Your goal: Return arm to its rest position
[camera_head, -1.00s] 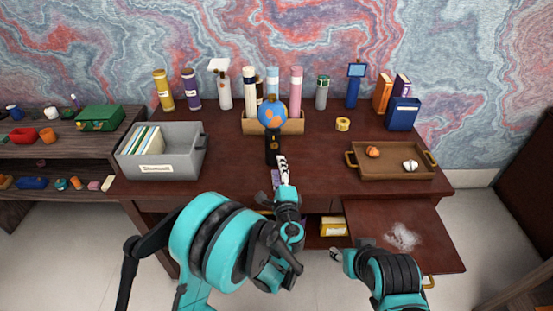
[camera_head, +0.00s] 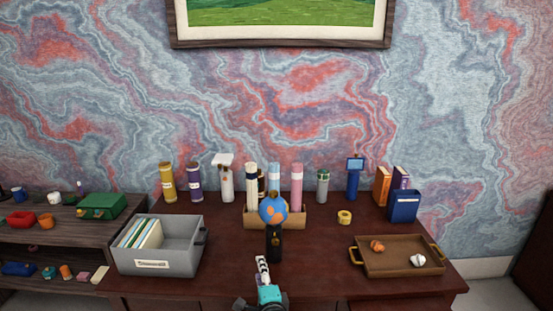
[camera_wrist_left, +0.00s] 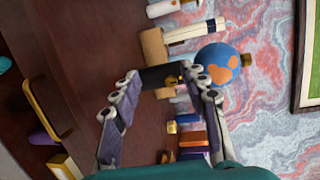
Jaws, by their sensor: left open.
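My left gripper (camera_head: 262,268) shows at the bottom middle of the head view, at the front part of the dark desk (camera_head: 330,262), just in front of the globe's black stand (camera_head: 274,244). In the left wrist view its two jointed fingers (camera_wrist_left: 160,115) are spread apart with nothing held between them. The blue and orange globe (camera_head: 274,209) stands upright on its stand; it also shows past the fingertips in the wrist view (camera_wrist_left: 220,64). Most of my left arm is below the head view's lower edge. My right gripper is not in either current view.
A grey bin (camera_head: 185,257) with folders stands at the left and a brown tray (camera_head: 375,268) with two small items at the right. Several bottles and tubes line the back, with a tape roll (camera_head: 344,216). A side shelf (camera_head: 70,225) stands at the far left.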

